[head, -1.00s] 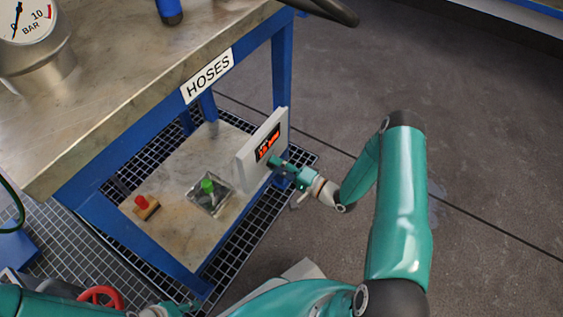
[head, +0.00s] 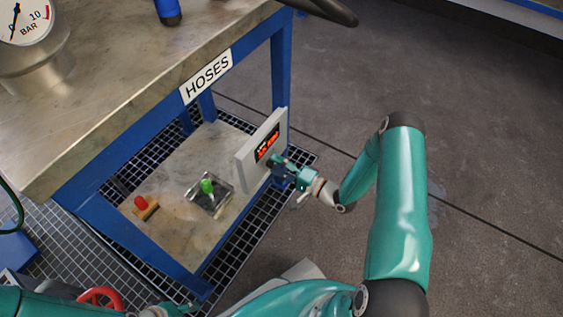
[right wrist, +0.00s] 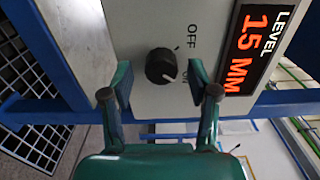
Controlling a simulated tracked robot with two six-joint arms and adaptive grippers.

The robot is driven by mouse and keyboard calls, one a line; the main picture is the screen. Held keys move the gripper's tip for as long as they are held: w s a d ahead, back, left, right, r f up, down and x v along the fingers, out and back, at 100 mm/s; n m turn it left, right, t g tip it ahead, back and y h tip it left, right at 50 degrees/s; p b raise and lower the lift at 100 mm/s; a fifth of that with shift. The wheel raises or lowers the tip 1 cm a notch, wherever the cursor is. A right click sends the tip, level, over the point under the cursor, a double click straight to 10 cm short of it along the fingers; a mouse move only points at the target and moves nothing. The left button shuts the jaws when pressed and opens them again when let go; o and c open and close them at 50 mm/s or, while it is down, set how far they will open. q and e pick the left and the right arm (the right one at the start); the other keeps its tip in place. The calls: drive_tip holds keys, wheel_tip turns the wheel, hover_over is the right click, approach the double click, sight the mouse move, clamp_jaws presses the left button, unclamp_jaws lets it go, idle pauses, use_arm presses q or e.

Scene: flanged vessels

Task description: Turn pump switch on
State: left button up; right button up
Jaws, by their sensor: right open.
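The pump switch is a black round knob (right wrist: 160,66) on a light grey panel (right wrist: 150,25), with OFF and partly covered ON lettering beside it. The white mark on the knob points towards the ON lettering. In the right wrist view my right gripper (right wrist: 160,74) is open, with one finger on each side of the knob, apart from it. In the head view the panel (head: 251,168) stands upright at the table's lower shelf, and my right gripper (head: 277,168) is in front of its face; the knob is hidden there. My left gripper (head: 172,309) shows only partly at the bottom edge.
A red display (right wrist: 255,48) on the panel reads LEVEL 15 MM. The shelf (head: 180,190) holds a green button (head: 207,186) and a red one (head: 140,202). A blue table leg (head: 281,70) stands behind the panel. Open floor lies to the right.

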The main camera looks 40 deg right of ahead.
drive_tip(key=v, duration=1.2)
drive_tip(key=shift+f, duration=0.15)
